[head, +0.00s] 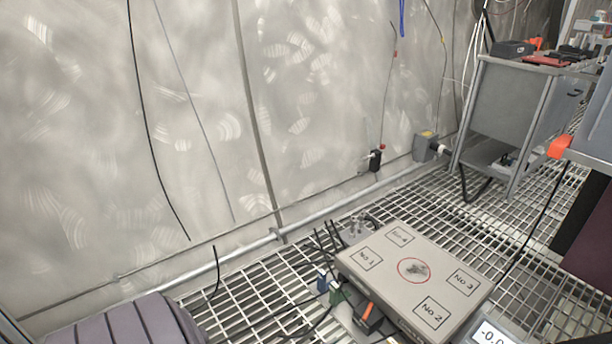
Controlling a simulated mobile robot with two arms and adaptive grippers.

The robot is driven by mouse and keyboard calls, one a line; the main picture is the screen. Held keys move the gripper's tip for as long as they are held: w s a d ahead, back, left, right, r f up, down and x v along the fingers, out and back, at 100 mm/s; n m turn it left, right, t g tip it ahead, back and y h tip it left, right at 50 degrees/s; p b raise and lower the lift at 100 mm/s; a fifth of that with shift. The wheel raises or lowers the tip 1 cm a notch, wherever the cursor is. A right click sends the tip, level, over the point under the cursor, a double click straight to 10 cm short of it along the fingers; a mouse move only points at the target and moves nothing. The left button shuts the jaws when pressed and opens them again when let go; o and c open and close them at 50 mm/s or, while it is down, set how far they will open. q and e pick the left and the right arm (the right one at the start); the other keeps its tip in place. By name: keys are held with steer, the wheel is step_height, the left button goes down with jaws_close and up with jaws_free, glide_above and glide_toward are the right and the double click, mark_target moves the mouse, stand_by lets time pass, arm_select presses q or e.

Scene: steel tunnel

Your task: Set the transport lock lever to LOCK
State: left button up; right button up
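A flat grey box (385,262) sits low on the grating at the lower middle right of the head view. Its top has outlined squares marked No 1, No 2, No 3 and one less readable, around a red circle with a dark patch. At its near left side is a dark part with an orange piece (368,312); this may be the transport lock lever, but I cannot read any LOCK marking or tell its setting. A display (491,334) reading about "-0.0" is cut off by the bottom edge. Neither of my grippers is in view.
Blue and green connectors (335,292) and black cables lie left of the box. A ribbed dark grey object (125,322) fills the bottom left. A grey cabinet (515,100) with items on top stands at upper right. Bare steel grating (510,215) lies behind the box.

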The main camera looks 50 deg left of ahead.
arm_select(q)
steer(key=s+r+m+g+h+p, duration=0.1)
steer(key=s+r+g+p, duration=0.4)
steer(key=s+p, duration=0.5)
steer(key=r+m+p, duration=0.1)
steer(key=p, duration=0.5)
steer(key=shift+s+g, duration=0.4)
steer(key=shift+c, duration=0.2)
